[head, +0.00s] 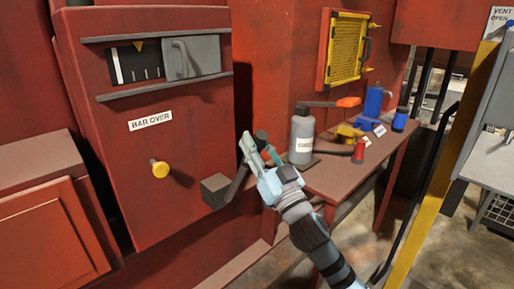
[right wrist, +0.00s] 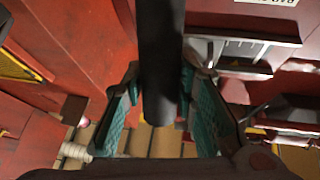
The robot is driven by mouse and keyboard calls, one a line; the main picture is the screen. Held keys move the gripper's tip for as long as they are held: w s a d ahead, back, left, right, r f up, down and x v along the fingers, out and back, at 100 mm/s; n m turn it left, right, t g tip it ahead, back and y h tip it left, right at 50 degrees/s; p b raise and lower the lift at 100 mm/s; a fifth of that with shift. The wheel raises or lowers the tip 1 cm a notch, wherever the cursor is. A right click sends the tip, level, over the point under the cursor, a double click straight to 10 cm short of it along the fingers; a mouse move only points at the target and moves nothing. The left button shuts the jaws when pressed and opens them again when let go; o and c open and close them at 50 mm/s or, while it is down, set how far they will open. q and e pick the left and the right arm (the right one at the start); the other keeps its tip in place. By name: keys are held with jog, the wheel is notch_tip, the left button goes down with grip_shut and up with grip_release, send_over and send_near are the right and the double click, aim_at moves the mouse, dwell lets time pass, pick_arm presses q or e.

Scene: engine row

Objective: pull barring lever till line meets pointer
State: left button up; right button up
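The barring lever (head: 261,136) rises from a dark grey block low on the red cabinet's right side. My right gripper (head: 257,152) is at its upper end. In the right wrist view the dark lever bar (right wrist: 160,60) runs down between the teal finger pads of the right gripper (right wrist: 160,75). The fingers stand apart on either side, with a narrow gap at the left; firm contact does not show. A yellow pointer (head: 138,46) sits above a dark scale (head: 138,68) with several white lines. The lines lie below the pointer; exact alignment is too small to tell. My left gripper is out of view.
The cabinet (head: 185,125) carries a BAR OVER label and a yellow knob (head: 160,169). A yellow post (head: 440,180) stands at the right.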

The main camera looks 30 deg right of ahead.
jog(key=o, duration=0.3)
jog(key=shift+o, duration=0.2)
jog(key=v, duration=1.2)
jog(key=shift+w, duration=0.1)
dwell(0.4)
